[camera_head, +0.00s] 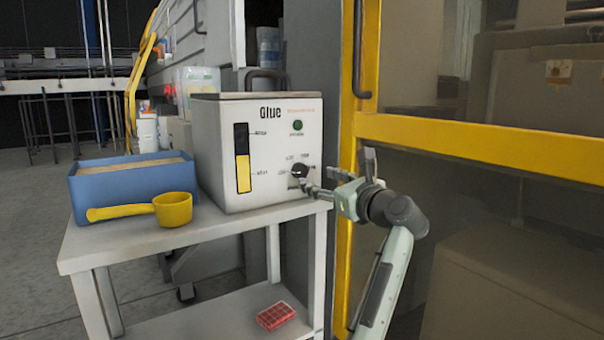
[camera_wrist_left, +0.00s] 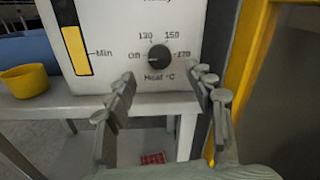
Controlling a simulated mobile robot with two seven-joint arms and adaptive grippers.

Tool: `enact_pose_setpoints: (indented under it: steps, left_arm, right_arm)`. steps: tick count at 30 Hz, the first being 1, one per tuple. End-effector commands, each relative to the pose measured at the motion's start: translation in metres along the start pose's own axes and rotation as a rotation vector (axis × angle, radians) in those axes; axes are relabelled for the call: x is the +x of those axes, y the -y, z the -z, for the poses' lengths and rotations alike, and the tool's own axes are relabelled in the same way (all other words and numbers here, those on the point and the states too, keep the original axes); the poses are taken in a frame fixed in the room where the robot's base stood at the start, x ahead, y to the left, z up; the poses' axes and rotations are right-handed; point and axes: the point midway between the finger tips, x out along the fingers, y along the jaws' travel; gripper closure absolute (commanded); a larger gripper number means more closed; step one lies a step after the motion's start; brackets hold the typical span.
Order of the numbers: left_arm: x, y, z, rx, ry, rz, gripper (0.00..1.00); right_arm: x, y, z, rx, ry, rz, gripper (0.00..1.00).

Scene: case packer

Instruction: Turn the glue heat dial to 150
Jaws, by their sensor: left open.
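The glue machine (camera_head: 215,140) is a pale box marked "Glue" on a white table. Its black heat dial (camera_head: 299,171) is low on the front; in the left wrist view the dial (camera_wrist_left: 159,57) has Off, 130, 150 and 170 printed around it and "Heat °C" below. A faint mark on the dial appears to point left, toward Off. My left gripper (camera_head: 338,175) is open in front of the dial. In the left wrist view its fingers (camera_wrist_left: 166,82) stand apart, below and either side of the dial, with nothing between them. My right gripper is not in view.
A blue bin (camera_head: 95,195) and a yellow scoop (camera_head: 173,209) sit left of the machine. A red tray (camera_head: 276,316) lies on the lower shelf. A yellow frame (camera_head: 365,110) with a large panel stands close on the right. A green button (camera_head: 298,126) is above the dial.

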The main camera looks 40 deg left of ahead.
Motion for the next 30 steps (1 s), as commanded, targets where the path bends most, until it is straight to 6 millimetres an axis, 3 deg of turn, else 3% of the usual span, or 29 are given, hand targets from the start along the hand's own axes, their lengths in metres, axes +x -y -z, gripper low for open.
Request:
enact_pose_setpoints:
  steps: [6, 12, 23, 30]
  left_arm:
    - [0.038, -0.002, -0.002, 0.002, 0.006, -0.004, 0.46]
    - [0.061, -0.001, -0.001, 0.002, 0.004, -0.001, 0.46]
    - [0.067, -0.001, -0.002, 0.001, 0.004, -0.001, 0.46]
    - [0.067, -0.001, -0.001, 0.001, 0.004, -0.001, 0.76]
  right_arm:
    - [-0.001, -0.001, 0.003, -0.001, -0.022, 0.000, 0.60]
    - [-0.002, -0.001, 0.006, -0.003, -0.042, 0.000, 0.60]
    - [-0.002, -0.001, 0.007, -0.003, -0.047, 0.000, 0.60]
    - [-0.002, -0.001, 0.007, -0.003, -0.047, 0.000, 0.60]
